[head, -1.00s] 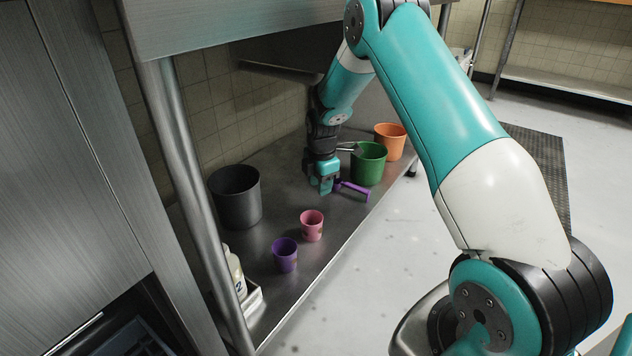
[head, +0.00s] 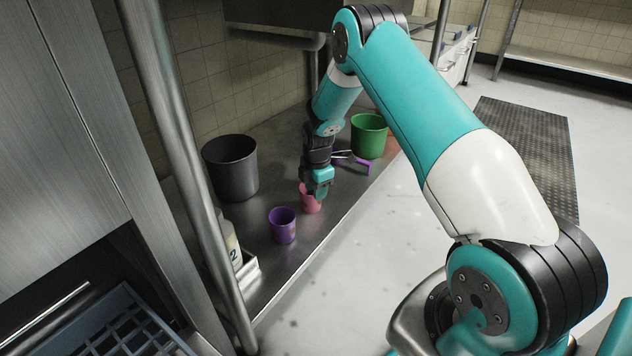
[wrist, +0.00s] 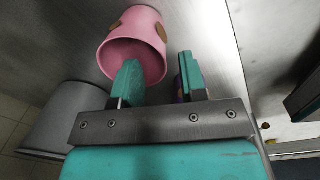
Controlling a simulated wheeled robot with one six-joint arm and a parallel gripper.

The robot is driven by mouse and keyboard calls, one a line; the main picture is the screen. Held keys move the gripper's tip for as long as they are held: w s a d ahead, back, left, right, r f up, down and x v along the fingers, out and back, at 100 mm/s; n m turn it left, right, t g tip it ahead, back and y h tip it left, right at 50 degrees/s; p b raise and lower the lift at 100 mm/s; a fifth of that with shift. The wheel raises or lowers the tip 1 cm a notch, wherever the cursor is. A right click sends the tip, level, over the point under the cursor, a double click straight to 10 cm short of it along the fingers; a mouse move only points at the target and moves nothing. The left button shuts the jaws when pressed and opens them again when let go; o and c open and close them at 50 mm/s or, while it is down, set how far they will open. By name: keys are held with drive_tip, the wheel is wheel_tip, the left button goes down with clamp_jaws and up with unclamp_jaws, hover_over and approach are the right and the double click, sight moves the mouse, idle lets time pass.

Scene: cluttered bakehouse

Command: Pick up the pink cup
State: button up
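The pink cup (head: 309,203) stands upright on the metal shelf (head: 345,205), partly hidden behind my gripper (head: 320,193) in the head view. In the wrist view the pink cup (wrist: 148,24) shows its open mouth and brown spots. My gripper (wrist: 158,68) is open there, with its two teal fingers apart and nothing held between them. The left finger overlaps the cup's mouth; I cannot tell whether it is inside the cup or only in front of it. The right finger is to the right of the cup.
A purple cup (head: 283,226) stands close by, nearer the front left. A dark bin (head: 231,168), a green bucket (head: 369,137) and a purple-handled utensil (head: 362,166) share the shelf. A bottle (head: 231,243) stands by the metal post (head: 190,160).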

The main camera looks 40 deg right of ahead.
sight(315, 206)
drive_tip(key=shift+w+f+b, duration=0.15)
drive_tip(key=shift+f+b, duration=0.6)
drive_tip(key=shift+f, duration=1.1)
drive_tip(key=shift+c, duration=0.2)
clamp_jaws()
